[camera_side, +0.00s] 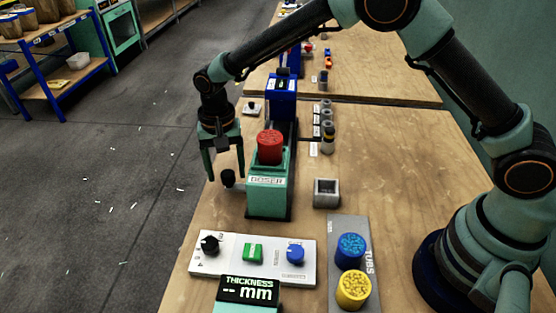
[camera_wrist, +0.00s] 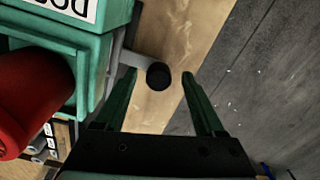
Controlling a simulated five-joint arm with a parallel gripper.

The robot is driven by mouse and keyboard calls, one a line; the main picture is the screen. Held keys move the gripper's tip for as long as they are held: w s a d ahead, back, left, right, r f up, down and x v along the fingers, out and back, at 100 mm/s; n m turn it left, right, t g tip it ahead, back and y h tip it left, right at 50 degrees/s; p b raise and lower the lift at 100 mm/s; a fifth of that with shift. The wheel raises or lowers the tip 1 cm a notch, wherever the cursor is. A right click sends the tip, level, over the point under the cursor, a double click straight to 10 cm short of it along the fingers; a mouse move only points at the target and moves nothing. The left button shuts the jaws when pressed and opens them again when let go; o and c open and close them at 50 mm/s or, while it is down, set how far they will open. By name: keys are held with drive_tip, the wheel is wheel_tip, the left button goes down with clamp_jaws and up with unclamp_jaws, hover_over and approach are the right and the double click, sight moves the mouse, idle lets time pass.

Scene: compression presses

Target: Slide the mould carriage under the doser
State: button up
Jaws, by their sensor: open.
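The doser (camera_side: 268,197) is a green, labelled housing with a red cap (camera_side: 270,147) on top. In the wrist view the doser (camera_wrist: 92,50) and its red cap (camera_wrist: 28,100) are at the left. A black knob (camera_side: 228,178) on a short grey rod sticks out from the doser's left side, low down. My gripper (camera_side: 225,174) is open just left of the doser, pointing down, with its tips near the knob. In the wrist view the knob (camera_wrist: 158,76) shows between the fingertips of my gripper (camera_wrist: 159,74), apparently untouched. I cannot make out the mould carriage's body.
A blue press head (camera_side: 283,97) stands behind the doser. A grey square cup (camera_side: 326,192) stands to its right. In front are a white control panel (camera_side: 222,260), a thickness display (camera_side: 248,291) and a tray (camera_side: 340,226) with blue and yellow tubs. The table edge is close on the left.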

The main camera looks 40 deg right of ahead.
wheel_tip(320, 180, up, 12)
drive_tip(key=shift+f, duration=0.15)
idle(0.4)
drive_tip(key=s+d+r+n+t, duration=0.3)
drive_tip(key=s+d+r, duration=0.4)
drive_tip(key=d+r, duration=0.45)
drive_tip(key=s+d+f+n+t, duration=0.2)
drive_tip(key=s+d+f+n, duration=0.1)
drive_tip(key=s+d, duration=0.7)
drive_tip(key=shift+s+t, duration=0.3)
